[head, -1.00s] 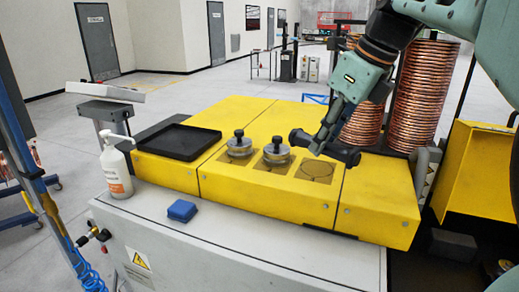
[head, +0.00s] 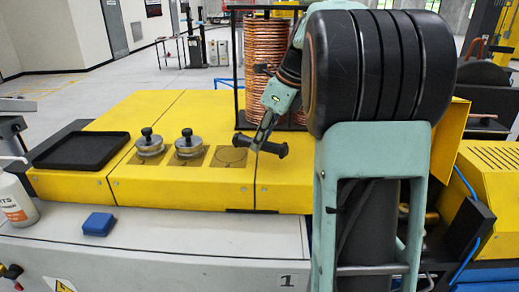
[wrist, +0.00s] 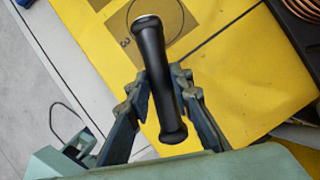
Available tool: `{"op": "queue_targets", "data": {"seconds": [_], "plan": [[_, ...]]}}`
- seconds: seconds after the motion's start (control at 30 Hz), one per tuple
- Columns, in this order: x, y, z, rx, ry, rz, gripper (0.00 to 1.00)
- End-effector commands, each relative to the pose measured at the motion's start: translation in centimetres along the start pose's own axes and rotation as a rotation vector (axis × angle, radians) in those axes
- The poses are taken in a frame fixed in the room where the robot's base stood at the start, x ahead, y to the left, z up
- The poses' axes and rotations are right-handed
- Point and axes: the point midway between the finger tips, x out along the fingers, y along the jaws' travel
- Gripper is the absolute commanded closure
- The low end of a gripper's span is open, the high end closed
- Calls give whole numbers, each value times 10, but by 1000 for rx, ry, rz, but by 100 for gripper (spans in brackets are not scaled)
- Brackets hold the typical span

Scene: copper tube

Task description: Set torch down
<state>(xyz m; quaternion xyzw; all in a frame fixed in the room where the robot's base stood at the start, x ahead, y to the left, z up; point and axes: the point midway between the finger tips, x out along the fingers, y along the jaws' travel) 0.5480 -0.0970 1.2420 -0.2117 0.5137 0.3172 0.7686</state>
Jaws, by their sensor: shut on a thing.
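The torch (wrist: 154,65) is a black cylinder with wider ends, gripped around its middle. In the head view it (head: 273,147) is roughly level, over the yellow top just right of the empty marked circle (head: 230,155). The wrist view shows this circle (wrist: 172,42) partly behind the torch, with a "3" beside it. My gripper (head: 262,141) is shut on the torch; both fingers flank it in the wrist view (wrist: 161,92). I cannot tell whether the torch touches the surface.
Two metal weights with black knobs (head: 150,146) (head: 189,147) stand left of the circle. A black tray (head: 82,151) lies farther left. A blue block (head: 98,224) and a white bottle (head: 14,200) are on the grey front ledge. Copper coils (head: 265,65) stand behind.

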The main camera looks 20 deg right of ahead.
Motion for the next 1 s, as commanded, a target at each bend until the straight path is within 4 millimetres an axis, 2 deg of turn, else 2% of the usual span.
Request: {"op": "queue_targets", "data": {"seconds": [0.07, 0.27, 0.63, 0.67, 0.8, 1.0], "plan": [[6, -6, -4, 3, 1, 0, 100], [32, -5, -14, 3, 1, 1, 100], [37, -6, -16, 1, 0, -1, 100], [38, -6, -16, 1, 0, 0, 79], [37, -6, -16, 1, 1, 0, 64], [37, -5, -16, 1, 1, 0, 62]]}}
